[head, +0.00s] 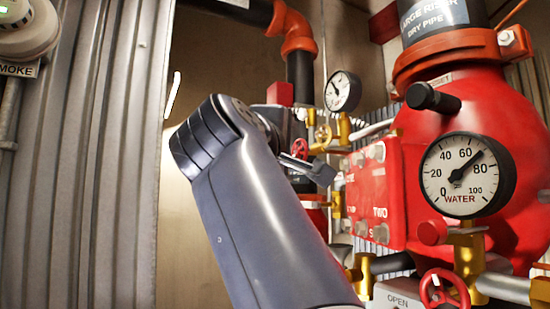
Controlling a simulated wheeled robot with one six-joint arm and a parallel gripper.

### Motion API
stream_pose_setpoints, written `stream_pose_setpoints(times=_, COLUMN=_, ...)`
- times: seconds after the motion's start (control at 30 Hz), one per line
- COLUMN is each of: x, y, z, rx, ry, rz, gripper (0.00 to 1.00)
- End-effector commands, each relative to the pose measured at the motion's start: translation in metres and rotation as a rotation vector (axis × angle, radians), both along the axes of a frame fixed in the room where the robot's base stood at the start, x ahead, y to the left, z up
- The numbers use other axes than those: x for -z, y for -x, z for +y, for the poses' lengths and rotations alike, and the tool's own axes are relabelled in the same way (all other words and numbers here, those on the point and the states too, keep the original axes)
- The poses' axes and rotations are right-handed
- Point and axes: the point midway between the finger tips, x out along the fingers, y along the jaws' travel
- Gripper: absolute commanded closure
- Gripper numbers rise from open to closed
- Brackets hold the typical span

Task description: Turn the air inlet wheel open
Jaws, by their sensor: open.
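A small red handwheel (300,148) shows just above my gripper, partly hidden behind my arm. No label shows which wheel is the air inlet. My gripper (308,168) is open, seen small past the end of my arm. It looks close to the small red wheel, but I cannot tell whether they touch. Nothing shows between its fingers.
A large red valve body (480,115) with a WATER gauge (468,175) fills the right side. A red box (372,195) with several knobs stands right of my gripper. The small gauge (342,92) is above. Corrugated wall (80,160) is at left.

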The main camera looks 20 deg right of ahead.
Motion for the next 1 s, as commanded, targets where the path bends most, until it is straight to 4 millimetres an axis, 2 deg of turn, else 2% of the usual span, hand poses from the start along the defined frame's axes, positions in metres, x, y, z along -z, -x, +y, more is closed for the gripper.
stream_pose_setpoints(times=0.33, x=0.0015, y=0.0088, z=0.0075, rx=0.001, ry=-0.001, rz=-0.001, gripper=0.28)
stream_pose_setpoints(times=0.83, x=0.0011, y=0.0078, z=0.0068, rx=0.001, ry=-0.001, rz=-0.001, gripper=0.28)
stream_pose_setpoints(times=1.0, x=-0.0008, y=0.0015, z=0.0007, rx=0.003, ry=0.0, rz=0.001, gripper=0.28)
